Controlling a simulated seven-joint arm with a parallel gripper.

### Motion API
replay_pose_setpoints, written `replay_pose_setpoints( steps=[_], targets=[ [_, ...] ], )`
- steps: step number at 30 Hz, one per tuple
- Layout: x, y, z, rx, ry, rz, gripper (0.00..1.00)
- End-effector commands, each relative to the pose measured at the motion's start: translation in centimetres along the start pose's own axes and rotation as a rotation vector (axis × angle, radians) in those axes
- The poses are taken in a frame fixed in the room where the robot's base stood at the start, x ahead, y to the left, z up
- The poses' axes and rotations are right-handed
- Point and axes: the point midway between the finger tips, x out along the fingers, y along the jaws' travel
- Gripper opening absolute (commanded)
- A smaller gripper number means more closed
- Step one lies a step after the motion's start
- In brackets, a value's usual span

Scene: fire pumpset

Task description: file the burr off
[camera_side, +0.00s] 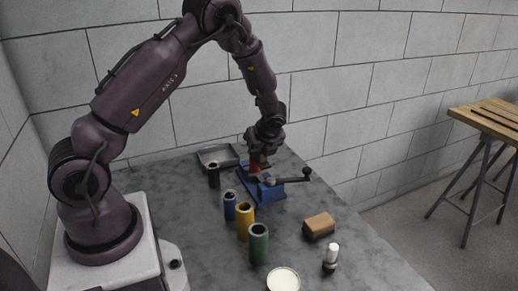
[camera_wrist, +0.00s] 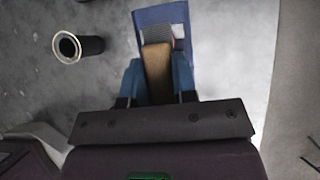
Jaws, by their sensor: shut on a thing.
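My gripper (camera_side: 262,156) is low over the blue vise (camera_side: 266,192) at the back of the grey table. In the wrist view, my gripper (camera_wrist: 157,82) is shut on a tan, wood-like handle (camera_wrist: 157,70), probably the file's. A grey piece (camera_wrist: 154,32) shows beyond the handle, over the blue vise body (camera_wrist: 158,13). A small red part (camera_side: 254,168) shows just under the gripper in the side view. I cannot tell whether the file touches the work. The burr is too small or hidden to make out.
A dark vise handle (camera_side: 300,179) sticks out right. Black (camera_side: 214,178), blue (camera_side: 230,207), yellow (camera_side: 244,223) and green (camera_side: 258,246) cylinders stand left and in front. A dark tray (camera_side: 212,157), brown block (camera_side: 319,224), white-topped item (camera_side: 331,257) and white-filled dish (camera_side: 283,280) are nearby.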

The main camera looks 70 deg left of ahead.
Motion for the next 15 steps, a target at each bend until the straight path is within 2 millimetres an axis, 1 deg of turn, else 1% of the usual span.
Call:
replay_pose_setpoints(
  steps=[5, 15],
  targets=[
    [0.2, 0.0, 0.2, -0.001, 0.001, 0.001, 0.07],
    [1.0, 0.0, 1.6, -0.002, 0.0, 0.001, 0.07]
  ],
)
